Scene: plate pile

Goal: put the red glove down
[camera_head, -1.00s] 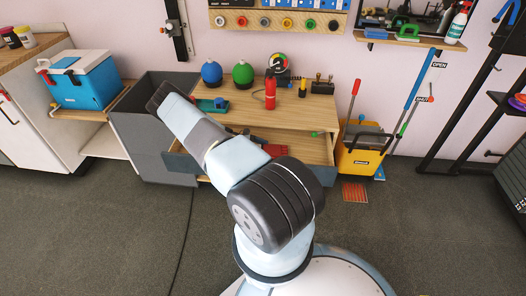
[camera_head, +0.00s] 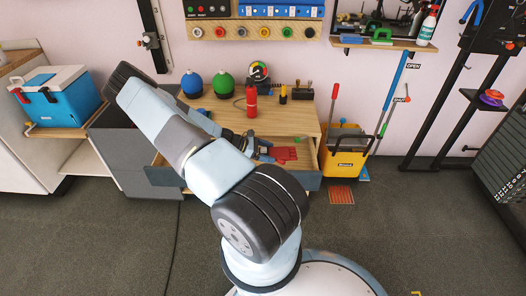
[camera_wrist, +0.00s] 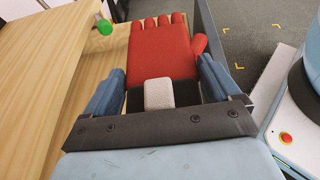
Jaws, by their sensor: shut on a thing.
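The red glove (camera_wrist: 160,55) lies between the two blue fingers of my gripper (camera_wrist: 160,95) in the wrist view, its finger ends pointing away from me. My gripper is shut on it near the cuff end. A small whitish block (camera_wrist: 159,94) shows between the fingers; I cannot tell what it is. In the head view, the glove (camera_head: 284,154) shows over the open drawer (camera_head: 303,171), beside my gripper (camera_head: 262,150). I cannot tell whether the glove touches the drawer floor. My arm hides the left part of the drawer.
A small green knob (camera_wrist: 104,26) sits near the glove. A yellow bucket (camera_head: 343,151) stands right of the drawer on open floor.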

